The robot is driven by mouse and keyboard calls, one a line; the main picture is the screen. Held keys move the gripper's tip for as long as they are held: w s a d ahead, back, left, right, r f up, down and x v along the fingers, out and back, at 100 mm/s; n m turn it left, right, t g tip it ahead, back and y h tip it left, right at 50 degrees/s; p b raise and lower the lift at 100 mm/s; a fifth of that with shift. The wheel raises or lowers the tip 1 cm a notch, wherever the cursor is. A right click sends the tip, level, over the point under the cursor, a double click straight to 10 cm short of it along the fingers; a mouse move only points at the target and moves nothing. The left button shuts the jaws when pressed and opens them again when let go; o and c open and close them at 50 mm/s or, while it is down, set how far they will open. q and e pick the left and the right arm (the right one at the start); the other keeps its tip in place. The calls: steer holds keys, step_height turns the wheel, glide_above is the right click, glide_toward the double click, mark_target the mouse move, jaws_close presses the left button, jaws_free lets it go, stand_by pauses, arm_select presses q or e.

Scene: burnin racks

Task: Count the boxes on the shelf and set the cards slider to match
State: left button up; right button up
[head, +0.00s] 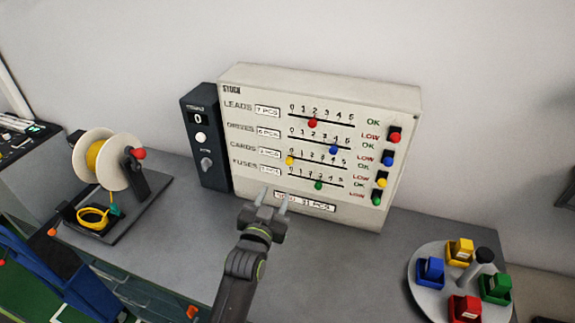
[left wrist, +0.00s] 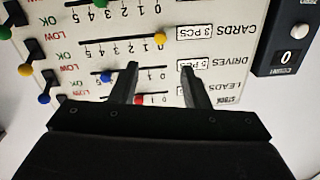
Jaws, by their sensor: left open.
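The cream stock panel (head: 250,85) stands upright on the bench. Its cards slider is a yellow knob (head: 290,160) at the 0 end of its scale; it also shows in the upside-down left wrist view (left wrist: 162,33). The cards label there reads 3 PCS. The red leads knob (head: 312,123), blue drives knob (head: 333,149) and green fuses knob (head: 318,185) sit farther along their scales. My left gripper (head: 274,198) is open and empty in front of the panel's lower part, its fingers (left wrist: 160,70) apart. I cannot make out a shelf of boxes.
Coloured OK/LOW levers (head: 394,136) stick out at the panel's right. A dark counter box (head: 205,155) reading 0 stands at its left. A cable spool (head: 100,160) is at left. A round turntable (head: 425,297) with several small coloured bins is at right.

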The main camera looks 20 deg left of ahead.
arm_select(q)
glide_toward(289, 163)
steer(key=w+b, duration=0.1)
steer(key=w, duration=0.1)
steer(key=w+b, duration=0.2)
steer(key=w, duration=0.1)
steer(key=w+b, duration=0.2)
steer(key=shift+w+a+f, duration=0.15)
steer(key=shift+w+f, duration=0.1)
steer(key=shift+f, duration=0.05)
steer(key=shift+w+r+b, duration=0.2)
steer(key=shift+w+b, duration=0.35)
steer(key=shift+w, duration=0.2)
steer(key=shift+c, duration=0.4)
jaws_close()
